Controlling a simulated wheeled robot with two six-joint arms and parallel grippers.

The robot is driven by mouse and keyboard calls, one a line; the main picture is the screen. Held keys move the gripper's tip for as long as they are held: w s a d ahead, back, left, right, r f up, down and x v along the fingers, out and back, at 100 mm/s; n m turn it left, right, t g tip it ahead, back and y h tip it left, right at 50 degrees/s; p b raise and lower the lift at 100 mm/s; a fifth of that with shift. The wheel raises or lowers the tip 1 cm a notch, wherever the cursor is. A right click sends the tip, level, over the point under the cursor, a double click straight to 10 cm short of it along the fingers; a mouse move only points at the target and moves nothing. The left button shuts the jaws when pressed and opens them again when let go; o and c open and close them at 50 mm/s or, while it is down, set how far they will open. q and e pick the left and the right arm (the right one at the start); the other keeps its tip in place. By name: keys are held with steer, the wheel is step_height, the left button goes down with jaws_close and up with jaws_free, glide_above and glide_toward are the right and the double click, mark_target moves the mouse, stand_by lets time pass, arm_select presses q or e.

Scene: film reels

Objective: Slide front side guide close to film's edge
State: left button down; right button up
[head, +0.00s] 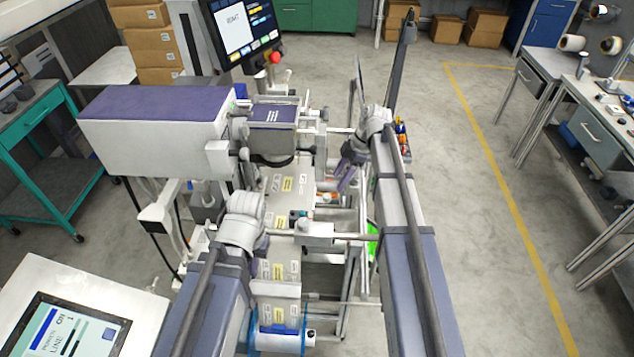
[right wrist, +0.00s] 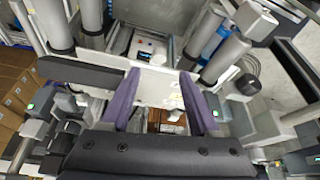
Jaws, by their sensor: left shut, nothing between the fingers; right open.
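The film (head: 282,272) is a pale web with yellow-marked labels, running down the middle of the machine in the head view. My left gripper (head: 257,268) is shut and empty at the film's left side, its fingers partly hidden by my wrist. My right gripper (head: 346,178) has purple fingers and is right of the film. In the right wrist view the right gripper (right wrist: 161,104) is open, with a white plate (right wrist: 155,84) showing between and beyond its fingers. I cannot tell for sure which part is the front side guide, nor whether the fingers touch the plate.
A white and purple machine housing (head: 160,128) stands left of the film. A white crossbar block (head: 315,233) spans near my forearms. Grey rollers (right wrist: 228,52) and rods crowd the right wrist view. A touchscreen (head: 240,25) stands at the back. Floor (head: 470,170) to the right is clear.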

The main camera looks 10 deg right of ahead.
mark_target(328, 195)
steer(key=b+x, duration=0.7)
steer(key=shift+w+a+f, duration=0.1)
steer(key=shift+a+f, duration=0.15)
steer(key=shift+f, duration=0.1)
steer(key=shift+c, duration=0.3)
jaws_close()
stand_by(1.2)
